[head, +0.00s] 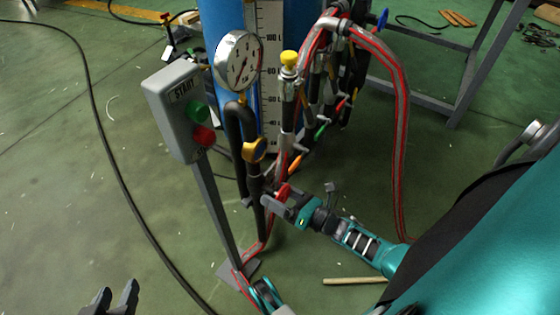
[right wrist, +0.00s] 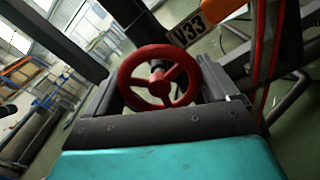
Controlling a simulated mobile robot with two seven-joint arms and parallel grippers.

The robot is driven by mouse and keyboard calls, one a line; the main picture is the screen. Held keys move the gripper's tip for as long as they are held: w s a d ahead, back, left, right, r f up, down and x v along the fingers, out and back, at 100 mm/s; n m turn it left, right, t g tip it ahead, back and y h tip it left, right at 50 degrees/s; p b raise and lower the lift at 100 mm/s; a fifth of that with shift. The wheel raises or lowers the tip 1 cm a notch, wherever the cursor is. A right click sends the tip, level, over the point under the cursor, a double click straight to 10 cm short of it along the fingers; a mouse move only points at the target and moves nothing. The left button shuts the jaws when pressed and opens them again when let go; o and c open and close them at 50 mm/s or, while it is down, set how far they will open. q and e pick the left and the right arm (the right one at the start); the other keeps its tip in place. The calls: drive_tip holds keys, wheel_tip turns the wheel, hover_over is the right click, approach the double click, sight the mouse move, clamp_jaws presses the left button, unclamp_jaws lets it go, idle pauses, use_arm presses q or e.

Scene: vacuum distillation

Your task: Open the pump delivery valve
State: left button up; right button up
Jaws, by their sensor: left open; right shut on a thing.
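A red handwheel (right wrist: 160,88) with three spokes sits between the two fingers of my right gripper (right wrist: 172,92) in the right wrist view. A dark tag (right wrist: 188,30) reading about "V33" is just behind it. In the head view the red wheel (head: 284,192) shows low on the dark pipework, partly hidden by my right gripper (head: 279,204), which is shut on it. I cannot read in the frames whether this valve is the pump delivery one. My left gripper (head: 112,300) is open and empty at the bottom left, far from the pipes.
A grey START box (head: 172,105) with green and red buttons stands on a post left of the pipes. A pressure gauge (head: 238,62), a blue tank (head: 222,20) and a red-striped hose (head: 400,120) are close by. A black cable (head: 110,160) crosses the floor.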

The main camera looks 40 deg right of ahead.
drive_tip(key=o, duration=0.8)
drive_tip(key=shift+s, duration=0.15)
use_arm(q)
drive_tip(key=shift+s+a+p, duration=0.2)
drive_tip(key=shift+p, duration=0.35)
use_arm(e)
drive_tip(key=v, duration=1.2)
drive_tip(key=shift+s+d, duration=0.15)
drive_tip(key=shift+s, duration=0.2)
use_arm(q)
drive_tip(key=shift+w+r, duration=0.15)
drive_tip(key=shift+r, duration=0.15)
